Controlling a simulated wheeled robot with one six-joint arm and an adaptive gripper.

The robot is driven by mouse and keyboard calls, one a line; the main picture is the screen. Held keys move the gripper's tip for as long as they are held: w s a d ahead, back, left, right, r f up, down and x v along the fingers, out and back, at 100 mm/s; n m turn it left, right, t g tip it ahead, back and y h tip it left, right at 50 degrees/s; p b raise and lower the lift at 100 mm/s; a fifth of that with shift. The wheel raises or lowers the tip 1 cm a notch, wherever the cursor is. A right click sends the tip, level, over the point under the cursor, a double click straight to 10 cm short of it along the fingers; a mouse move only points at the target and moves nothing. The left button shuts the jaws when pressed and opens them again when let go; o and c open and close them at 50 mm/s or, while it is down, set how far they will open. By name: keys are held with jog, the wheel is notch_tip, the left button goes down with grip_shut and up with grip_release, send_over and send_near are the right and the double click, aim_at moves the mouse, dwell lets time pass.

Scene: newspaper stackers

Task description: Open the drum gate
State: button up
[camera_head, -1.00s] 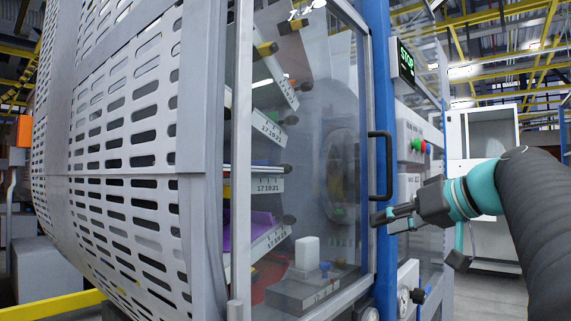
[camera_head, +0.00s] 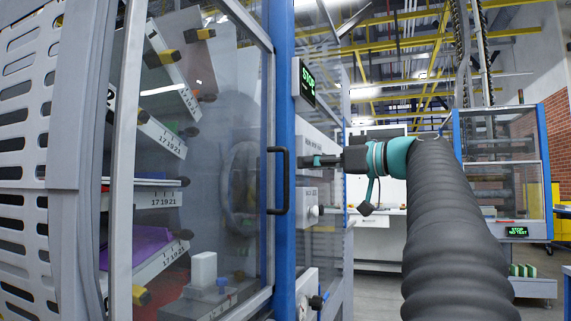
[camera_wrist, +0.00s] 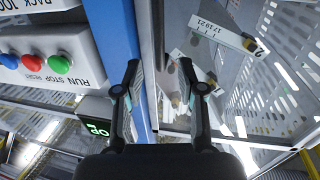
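The drum gate (camera_head: 225,110) is a clear panel in a grey frame at the drum's front, and it looks shut against the blue post (camera_head: 284,60). Its black D-shaped handle (camera_head: 286,182) stands upright at the gate's right edge. My gripper (camera_head: 308,161) is just right of the handle at about its upper-middle height, apart from it in the picture. In the wrist view my gripper (camera_wrist: 160,78) is open, with its fingers spread over the blue post's edge and the gate frame (camera_wrist: 157,50). I cannot make out the handle between the fingers there.
Inside the drum are slanted numbered shelves (camera_head: 165,137), a purple item (camera_head: 135,247) and a white block (camera_head: 203,270). A panel with red, green and blue buttons (camera_wrist: 33,61) and a STOP display (camera_head: 307,82) are beside the post. A second caged unit (camera_head: 500,165) stands at right.

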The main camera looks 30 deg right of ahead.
aim_at(288, 164)
jog(key=p+x, duration=0.1)
jog(key=x, duration=0.6)
grip_shut()
